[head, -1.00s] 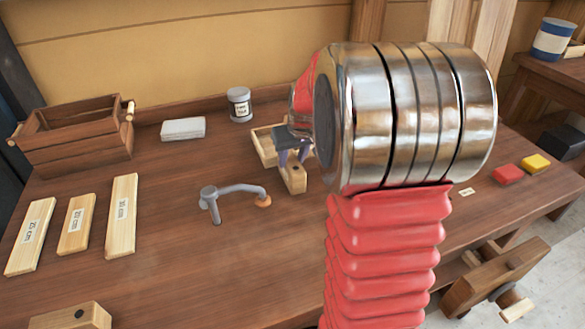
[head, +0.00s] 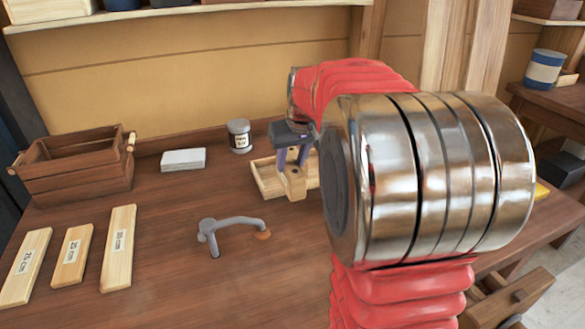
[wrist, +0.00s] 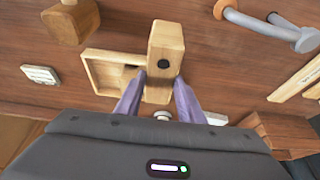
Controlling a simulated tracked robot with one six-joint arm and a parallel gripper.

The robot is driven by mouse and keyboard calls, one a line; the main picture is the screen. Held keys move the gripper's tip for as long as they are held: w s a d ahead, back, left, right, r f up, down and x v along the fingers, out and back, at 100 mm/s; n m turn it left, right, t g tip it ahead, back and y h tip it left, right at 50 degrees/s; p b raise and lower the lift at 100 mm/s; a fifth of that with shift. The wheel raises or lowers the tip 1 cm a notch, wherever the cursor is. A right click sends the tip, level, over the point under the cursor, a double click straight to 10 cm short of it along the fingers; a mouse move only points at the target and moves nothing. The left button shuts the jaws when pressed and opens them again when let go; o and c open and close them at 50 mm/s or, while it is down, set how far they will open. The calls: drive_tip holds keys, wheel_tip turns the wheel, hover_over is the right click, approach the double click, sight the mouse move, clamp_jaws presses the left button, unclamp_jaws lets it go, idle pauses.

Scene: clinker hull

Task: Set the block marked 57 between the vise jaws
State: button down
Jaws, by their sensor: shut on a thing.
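My gripper (head: 291,160) is shut on a pale wooden block (head: 293,188), which also shows between the purple fingers in the wrist view (wrist: 165,48). The block has a dark round dot on its end. I cannot read a number on it. It appears held a little above the bench, over the near side of a shallow wooden tray (head: 262,183). A wooden vise (head: 512,297) is at the bench's front edge, lower right in the head view, partly hidden by my arm. Its jaw gap is not clear.
A crate (head: 75,170), labelled strips (head: 118,250), a white block (head: 183,159) and a tin (head: 239,136) lie left and behind.

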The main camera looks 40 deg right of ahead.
drive_tip(key=shift+s, duration=0.1)
idle(0.5)
drive_tip(key=s+a+f+n+y, duration=0.1)
drive_tip(key=s+f+n+y, duration=0.1)
drive_tip(key=s+n, duration=0.3)
drive_tip(key=s+a+f+n+y, duration=0.1)
drive_tip(key=s+n, duration=0.4)
drive_tip(key=s, duration=0.8)
drive_tip(key=shift+s+f+g+y, duration=0.3)
drive_tip(key=shift+f+y, duration=0.2)
drive_tip(key=shift+f, duration=0.1)
